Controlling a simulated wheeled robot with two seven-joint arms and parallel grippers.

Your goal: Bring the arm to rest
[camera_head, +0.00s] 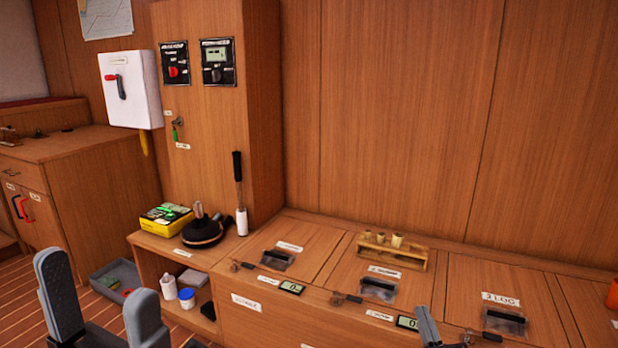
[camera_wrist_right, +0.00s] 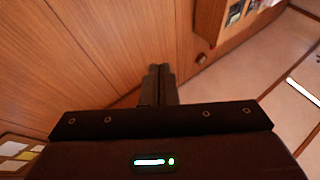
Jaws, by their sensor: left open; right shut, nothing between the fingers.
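My left gripper (camera_head: 95,277) is at the lower left of the head view. Its two grey fingers stand wide apart with nothing between them, in front of the low cabinet and the floor. My right gripper (camera_head: 424,314) shows only as a narrow grey tip at the bottom edge of the head view, in front of the bench. In the right wrist view its fingers (camera_wrist_right: 159,84) are together and empty, pointing toward wood panelling. Most of my right arm is out of view.
The wooden bench (camera_head: 335,262) has labelled lids with recessed latches and small displays. A wooden rack (camera_head: 391,251) stands at its back. A black coil (camera_head: 203,232), a yellow box (camera_head: 166,218) and a black-handled tool (camera_head: 239,190) are at left. A grey bin (camera_head: 117,279) lies on the floor.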

